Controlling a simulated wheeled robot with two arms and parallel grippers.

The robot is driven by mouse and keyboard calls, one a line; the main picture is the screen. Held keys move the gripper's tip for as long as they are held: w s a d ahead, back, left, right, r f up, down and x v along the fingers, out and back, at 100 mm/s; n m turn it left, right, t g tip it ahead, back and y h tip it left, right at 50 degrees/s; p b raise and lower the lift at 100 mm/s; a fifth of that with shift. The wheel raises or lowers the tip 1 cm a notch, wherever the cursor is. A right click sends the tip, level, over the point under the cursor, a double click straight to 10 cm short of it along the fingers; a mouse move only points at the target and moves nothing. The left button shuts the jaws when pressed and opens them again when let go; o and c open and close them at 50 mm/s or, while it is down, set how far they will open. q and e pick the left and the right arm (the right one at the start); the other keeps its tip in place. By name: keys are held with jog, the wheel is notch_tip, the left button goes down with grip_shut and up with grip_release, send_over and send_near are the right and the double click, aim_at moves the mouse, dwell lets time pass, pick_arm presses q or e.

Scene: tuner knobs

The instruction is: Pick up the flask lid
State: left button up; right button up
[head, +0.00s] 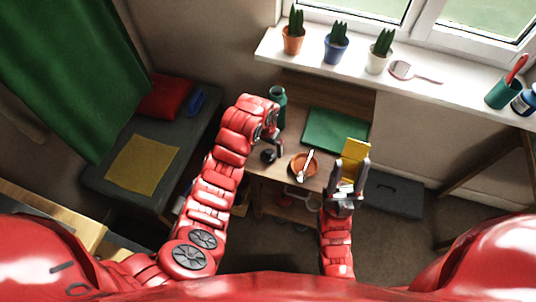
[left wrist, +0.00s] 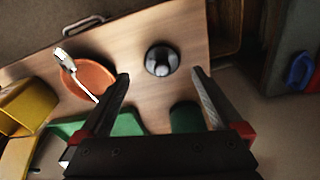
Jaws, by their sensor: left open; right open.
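The flask lid looks to be the small dark round piece with a grey top (left wrist: 162,60) on the wooden table, beyond and between my left fingertips in the left wrist view. It also shows as a dark round shape (head: 268,156) in the head view. My left gripper (head: 276,143) is open and empty above the table near it; its parted fingers (left wrist: 158,75) show in the left wrist view, apart from the lid. A green flask (head: 278,104) stands at the table's back left, partly hidden by my left arm. My right gripper (head: 351,164) is open at the table's right.
An orange dish (head: 298,171) with a white-and-grey utensil (head: 307,160) lies right of the lid. A green mat or book (head: 335,130) lies behind, and a yellow block (head: 355,149) stands by my right gripper. Potted cacti (head: 337,43) line the windowsill. A grey bench (head: 120,190) is left.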

aim_at(268, 151)
pick_arm(q)
jog(key=f, duration=0.1)
jog(key=w+f+p, duration=0.1)
jog(key=f, duration=0.1)
jog(key=shift+d+f, duration=0.1)
jog(key=shift+f, duration=0.05)
jog(key=shift+w+f, duration=0.1)
jog(key=shift+f, duration=0.7)
jog(key=c, duration=1.4)
jog(key=shift+r, duration=0.15)
